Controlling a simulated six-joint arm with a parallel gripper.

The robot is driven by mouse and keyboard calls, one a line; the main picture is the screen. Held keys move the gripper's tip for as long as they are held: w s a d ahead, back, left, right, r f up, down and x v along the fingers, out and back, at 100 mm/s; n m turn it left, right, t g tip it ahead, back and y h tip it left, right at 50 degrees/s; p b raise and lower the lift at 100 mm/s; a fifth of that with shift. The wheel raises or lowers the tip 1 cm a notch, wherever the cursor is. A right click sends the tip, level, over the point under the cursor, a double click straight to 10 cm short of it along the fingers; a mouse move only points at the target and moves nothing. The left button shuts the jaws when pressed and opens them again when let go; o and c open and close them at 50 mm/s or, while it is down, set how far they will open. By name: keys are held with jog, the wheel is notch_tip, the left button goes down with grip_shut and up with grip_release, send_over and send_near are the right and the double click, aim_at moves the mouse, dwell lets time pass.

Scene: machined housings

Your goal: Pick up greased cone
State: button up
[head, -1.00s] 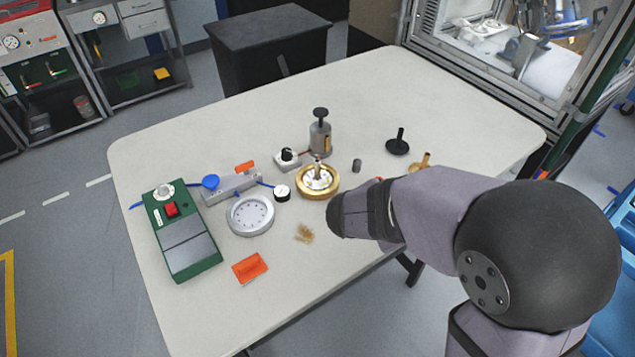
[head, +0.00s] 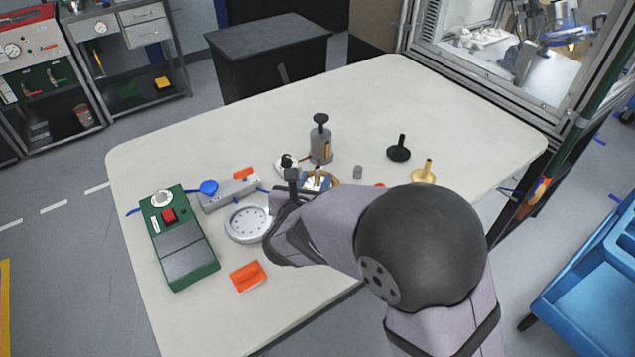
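No part is plainly marked as the greased cone, and I cannot tell which one it is. A brass ring-shaped housing (head: 333,181) with a pale centre and a short upright post sits mid-table, largely hidden by my arm. A black flared part (head: 398,153) with an upright stem stands to its right, and a similar brass flared part (head: 424,174) stands near the right edge. My gripper (head: 291,178) shows only as a small dark shape in front of the brass housing. Its fingers are not clear, and I see nothing held in it.
A silver ring with holes (head: 246,224), a green control box (head: 180,238) and an orange tray (head: 248,276) lie left of my arm. A grey pump-like canister (head: 321,143) and a small grey cylinder (head: 357,172) stand behind. The far right tabletop is clear.

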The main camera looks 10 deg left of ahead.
aim_at(317, 174)
jog(key=shift+p+x, duration=1.15)
jog(key=shift+x, duration=1.55)
jog(key=shift+s+a, duration=0.1)
jog(key=shift+c, duration=0.7)
grip_shut()
